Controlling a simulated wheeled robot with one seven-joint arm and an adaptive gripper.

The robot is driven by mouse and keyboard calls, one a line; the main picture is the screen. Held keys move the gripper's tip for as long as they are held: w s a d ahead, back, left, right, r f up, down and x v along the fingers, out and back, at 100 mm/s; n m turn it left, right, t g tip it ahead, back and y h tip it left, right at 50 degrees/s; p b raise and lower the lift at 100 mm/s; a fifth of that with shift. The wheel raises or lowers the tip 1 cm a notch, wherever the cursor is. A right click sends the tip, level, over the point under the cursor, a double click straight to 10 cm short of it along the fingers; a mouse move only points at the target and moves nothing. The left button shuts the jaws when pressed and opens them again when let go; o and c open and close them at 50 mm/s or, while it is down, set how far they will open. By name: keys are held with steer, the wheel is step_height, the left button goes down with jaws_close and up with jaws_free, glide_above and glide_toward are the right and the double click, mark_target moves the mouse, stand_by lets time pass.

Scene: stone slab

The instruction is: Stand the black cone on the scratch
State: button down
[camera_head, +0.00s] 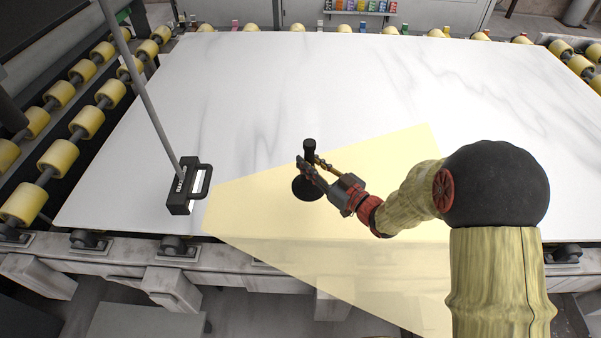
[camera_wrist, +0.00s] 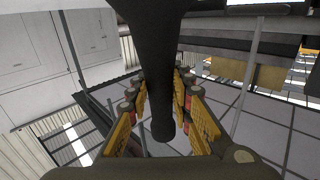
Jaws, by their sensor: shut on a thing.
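The black cone (camera_head: 307,190) appears roughly upright above or on the white stone slab (camera_head: 250,85), with its wide base down and its narrow top up. I cannot tell whether the base touches the slab. My gripper (camera_head: 309,166) is shut on the narrow part of the cone, reaching in from the right. In the wrist view the black cone (camera_wrist: 158,70) runs between the yellow fingers of my gripper (camera_wrist: 162,100). Grey veins mark the slab, but I cannot pick out the scratch among them.
A black block with a handle (camera_head: 181,190) and a long grey pole stands on the slab at left. A pale yellow see-through area (camera_head: 260,210) covers the slab's front middle. Yellow rollers (camera_head: 58,158) line the left. The slab's middle and back are clear.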

steer(key=w+a+f+b, duration=0.3)
steer(key=w+f, duration=0.4)
steer(key=f, duration=0.3)
steer(key=shift+b, duration=0.6)
steer(key=shift+f, duration=0.15)
steer(key=c, duration=1.6)
jaws_free()
